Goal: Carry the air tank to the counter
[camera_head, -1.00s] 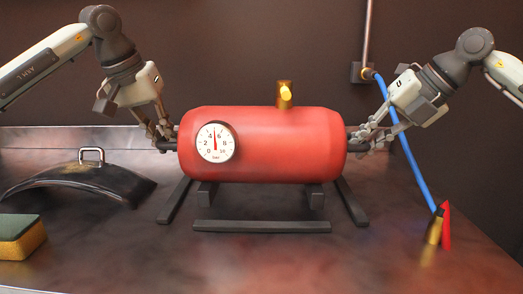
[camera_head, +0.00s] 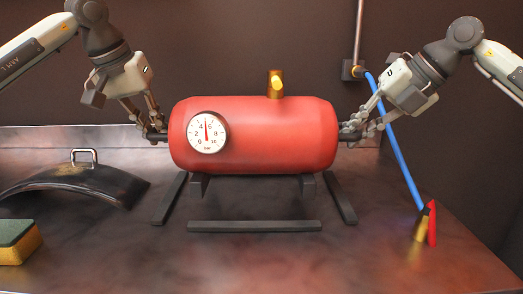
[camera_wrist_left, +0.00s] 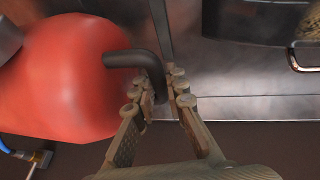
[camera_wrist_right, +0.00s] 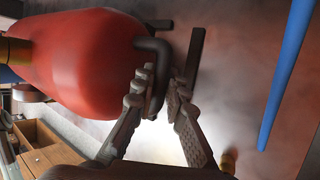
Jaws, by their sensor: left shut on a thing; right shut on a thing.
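The red air tank (camera_head: 252,140) is level, with a round gauge (camera_head: 207,132) on its front and a brass valve (camera_head: 275,84) on top. My left gripper (camera_head: 156,134) is shut on its dark left handle (camera_wrist_left: 140,62). My right gripper (camera_head: 358,130) is shut on its right handle (camera_wrist_right: 152,46). The tank's short dark feet (camera_head: 198,186) hang above the counter (camera_head: 300,262), apparently clear of it. Dark bars (camera_head: 254,227) lie on the counter in front of and beside the tank. The tank hides any bar behind.
A dark curved panel with a metal handle (camera_head: 75,187) lies at left, with a sponge (camera_head: 18,243) nearer. A blue hose (camera_head: 398,150) runs from the wall to a brass fitting with a red lever (camera_head: 431,224) at right. A wall stands behind.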

